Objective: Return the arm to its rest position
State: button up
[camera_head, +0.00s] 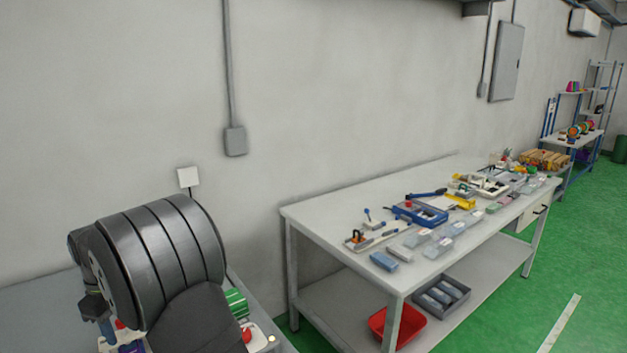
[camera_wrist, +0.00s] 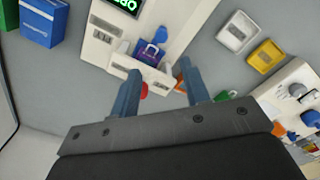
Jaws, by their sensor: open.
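My gripper (camera_wrist: 160,92) is open in the wrist view, its two blue-grey fingers apart with nothing held between them. Beyond the fingers is a white machine (camera_wrist: 100,40) with a green display. A small purple bag-like item (camera_wrist: 148,53) sits on the machine, beyond the gap between the fingers. In the head view, my dark arm fills the lower left and hides much of the near table. The fingers cannot be made out clearly there.
A blue box (camera_wrist: 45,20) stands left of the machine; white (camera_wrist: 237,32) and yellow (camera_wrist: 265,56) trays lie to the right. A long workbench (camera_head: 330,213) with tools and clear boxes stands right of my arm. A red bin (camera_head: 408,325) is beneath it. Green floor is open at right.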

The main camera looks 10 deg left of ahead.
notch_tip(320, 180, down, 11)
jog(key=shift+f, duration=0.15)
jog(key=shift+s+d, duration=0.1)
dwell(0.4)
notch_tip(320, 180, up, 17)
notch_tip(320, 180, down, 18)
jog(key=shift+r, duration=0.25)
jog(key=s+d, duration=0.1)
jog(key=s+d+r, duration=0.1)
jog(key=shift+s+d+r, duration=0.25)
jog(key=shift+d, duration=0.05)
notch_tip(320, 180, up, 17)
jog(key=a+f+h, duration=0.1)
jog(key=a+h, duration=0.3)
jog(key=a, duration=0.3)
jog(key=shift+a+f, duration=0.15)
jog(key=shift+f, duration=0.15)
